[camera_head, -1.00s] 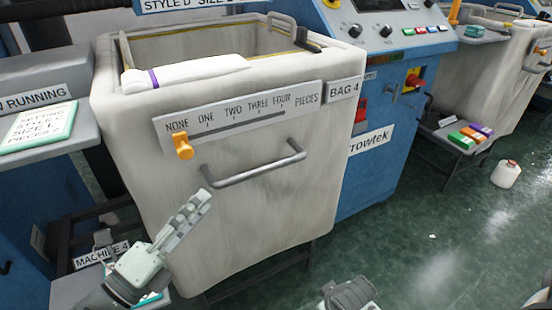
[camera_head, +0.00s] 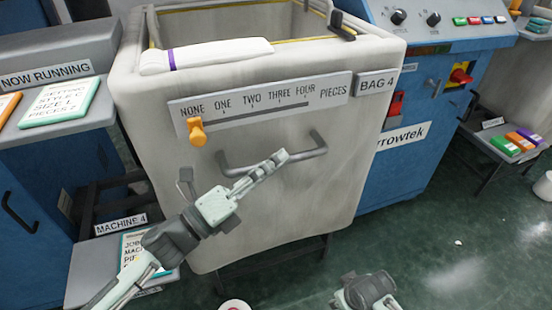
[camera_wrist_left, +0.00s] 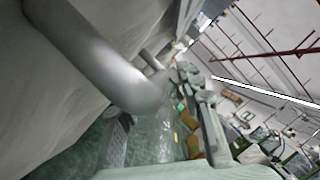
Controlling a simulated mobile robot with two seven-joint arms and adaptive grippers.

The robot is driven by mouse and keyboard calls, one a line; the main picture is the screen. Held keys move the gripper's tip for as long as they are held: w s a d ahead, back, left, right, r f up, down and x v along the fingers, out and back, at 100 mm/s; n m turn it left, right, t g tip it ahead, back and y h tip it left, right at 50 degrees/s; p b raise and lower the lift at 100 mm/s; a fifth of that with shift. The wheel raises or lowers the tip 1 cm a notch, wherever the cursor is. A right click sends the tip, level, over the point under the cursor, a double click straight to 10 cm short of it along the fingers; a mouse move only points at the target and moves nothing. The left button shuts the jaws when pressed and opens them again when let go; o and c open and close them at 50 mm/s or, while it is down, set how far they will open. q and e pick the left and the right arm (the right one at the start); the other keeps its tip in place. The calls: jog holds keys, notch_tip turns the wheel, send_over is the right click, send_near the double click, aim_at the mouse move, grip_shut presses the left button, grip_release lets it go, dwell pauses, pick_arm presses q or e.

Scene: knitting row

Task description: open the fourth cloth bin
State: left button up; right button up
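The fourth cloth bin (camera_head: 290,215) is a pale fabric-sided bin labelled BAG 4 (camera_head: 377,83), with a grey bar handle (camera_head: 312,152) across its front. My left gripper (camera_head: 278,157) is in front of this handle, its fingertips overlapping the bar in the head view. In the left wrist view the thick grey handle (camera_wrist_left: 95,55) is close on the left, beside a gripper finger (camera_wrist_left: 205,115). The finger gap is not clear, and I see no grip on the bar. My right gripper (camera_head: 368,295) shows only partly at the bottom edge.
An orange slider (camera_head: 197,132) sits at NONE on the bin's pieces scale. A white roll with a purple band (camera_head: 205,55) lies on the bin's front rim. Blue machine panels (camera_head: 400,150) flank the bin. Green floor (camera_head: 440,240) is open at the lower right.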

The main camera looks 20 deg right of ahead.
pick_arm(q)
jog(key=shift+w+d+r, duration=0.1)
jog(key=shift+w+d, duration=0.1)
jog(key=shift+d, duration=0.25)
jog(key=shift+c, duration=0.5)
grip_shut()
